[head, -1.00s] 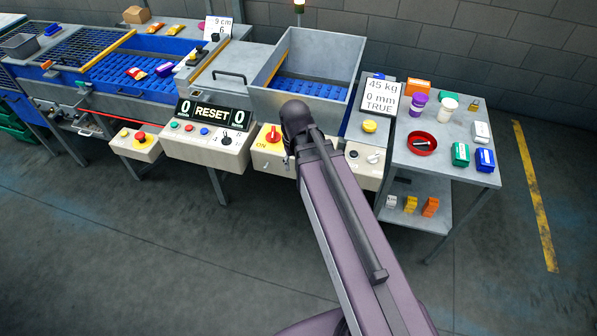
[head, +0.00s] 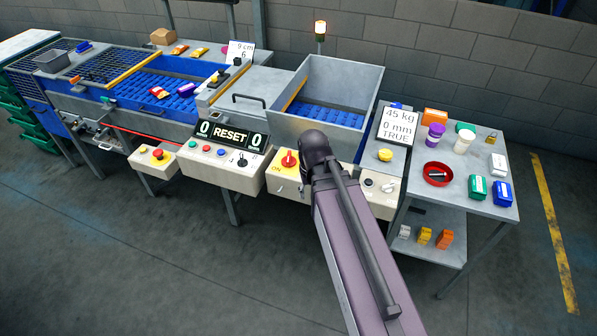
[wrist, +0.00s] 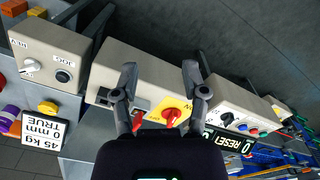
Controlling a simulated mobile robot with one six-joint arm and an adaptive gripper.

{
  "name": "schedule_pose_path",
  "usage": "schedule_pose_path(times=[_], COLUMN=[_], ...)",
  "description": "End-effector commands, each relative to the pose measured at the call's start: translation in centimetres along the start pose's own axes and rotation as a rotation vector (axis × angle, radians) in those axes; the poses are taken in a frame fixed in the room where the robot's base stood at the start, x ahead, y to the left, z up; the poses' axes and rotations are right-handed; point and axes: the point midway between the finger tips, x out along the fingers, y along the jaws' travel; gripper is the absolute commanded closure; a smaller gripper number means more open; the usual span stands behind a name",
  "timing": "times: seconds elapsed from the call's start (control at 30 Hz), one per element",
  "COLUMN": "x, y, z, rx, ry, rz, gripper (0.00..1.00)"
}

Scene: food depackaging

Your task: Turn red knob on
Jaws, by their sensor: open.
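The red knob (head: 289,159) sits on a yellow plate with "ON" lettering, on the front of a cream control box, left of my arm's dark end in the head view. In the wrist view the red knob (wrist: 172,115) shows on its yellow plate, between my fingers and nearer the right one. My gripper (wrist: 160,69) is open, its two dark fingers apart over the box front. Contact with the knob cannot be told. A second red part (wrist: 137,121) shows beside the left finger, partly hidden. In the head view my fingers are hidden behind my arm.
A RESET panel (head: 230,138) stands left of the knob, and a box with a grey switch (head: 388,186) to the right. A metal hopper (head: 340,88) rises behind. A side table (head: 470,200) stands at right. The front floor is clear.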

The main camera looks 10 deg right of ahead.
Motion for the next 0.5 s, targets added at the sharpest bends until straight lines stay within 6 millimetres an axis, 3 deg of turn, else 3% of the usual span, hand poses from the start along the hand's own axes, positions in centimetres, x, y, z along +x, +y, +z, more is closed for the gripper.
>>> schedule_pose_path(times=[0.17,0.5], x=[-0.7,-2.3], y=[-0.3,-1.3], z=[-6.0,-20.1], rx=[0.047,0.184], ry=[0.000,0.000], rz=[0.000,-0.001], gripper=[0.43,0.43])
